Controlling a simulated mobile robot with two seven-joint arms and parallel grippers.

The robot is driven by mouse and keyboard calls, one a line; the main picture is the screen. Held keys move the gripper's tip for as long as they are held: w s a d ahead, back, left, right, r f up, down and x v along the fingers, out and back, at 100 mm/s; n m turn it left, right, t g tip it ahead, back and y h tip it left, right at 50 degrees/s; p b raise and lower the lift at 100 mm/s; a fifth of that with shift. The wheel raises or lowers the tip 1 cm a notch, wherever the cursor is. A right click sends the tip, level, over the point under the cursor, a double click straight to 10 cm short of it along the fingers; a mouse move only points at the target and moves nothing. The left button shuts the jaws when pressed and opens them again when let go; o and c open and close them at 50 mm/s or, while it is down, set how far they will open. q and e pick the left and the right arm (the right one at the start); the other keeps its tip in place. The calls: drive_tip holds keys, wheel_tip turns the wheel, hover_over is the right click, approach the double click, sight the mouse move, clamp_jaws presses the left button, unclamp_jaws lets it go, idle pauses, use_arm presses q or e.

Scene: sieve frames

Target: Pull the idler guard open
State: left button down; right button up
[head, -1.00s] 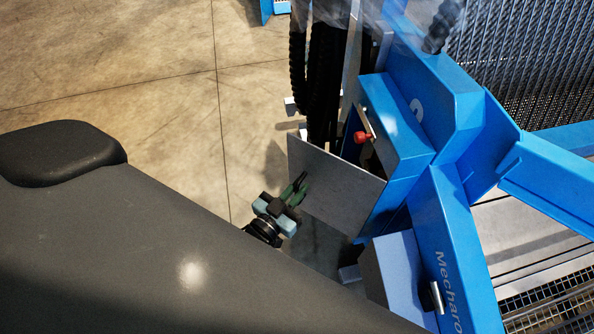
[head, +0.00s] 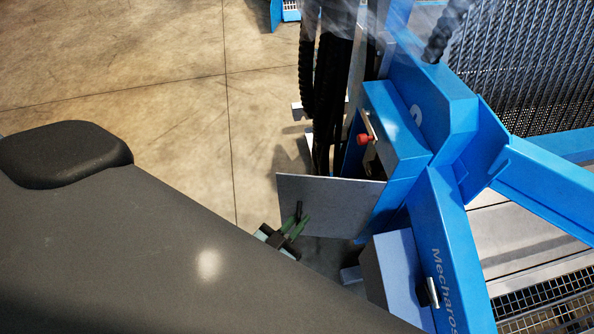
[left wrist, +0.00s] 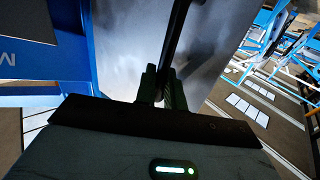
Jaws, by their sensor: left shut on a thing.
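The idler guard (head: 335,207) is a flat grey plate at the side of the blue machine frame, right of the middle in the head view. It stands out at an angle from the blue housing, with a gap behind it. My left gripper (head: 299,222) is at the plate's outer face, near its free left end. In the left wrist view, the fingers (left wrist: 163,88) are shut on a dark bar handle (left wrist: 176,35) in front of the grey guard (left wrist: 130,40). My right gripper is not in view.
A red knob (head: 363,139) sits on the blue housing (head: 397,135) behind the guard. Black hoses (head: 328,90) hang beyond it. A grey box (head: 393,270) stands at the lower right of the guard. The concrete floor (head: 180,85) to the left is clear.

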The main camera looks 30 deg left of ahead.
use_arm(q)
drive_tip(key=shift+d, duration=0.2)
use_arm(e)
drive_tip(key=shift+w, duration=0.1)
use_arm(q)
drive_tip(key=c, duration=1.6)
unclamp_jaws()
drive_tip(key=shift+w, duration=0.1)
drive_tip(key=shift+o, duration=0.2)
drive_tip(key=shift+a, duration=0.1)
drive_tip(key=s+a, duration=0.1)
drive_tip(key=s, duration=0.6)
drive_tip(key=shift+s, duration=0.4)
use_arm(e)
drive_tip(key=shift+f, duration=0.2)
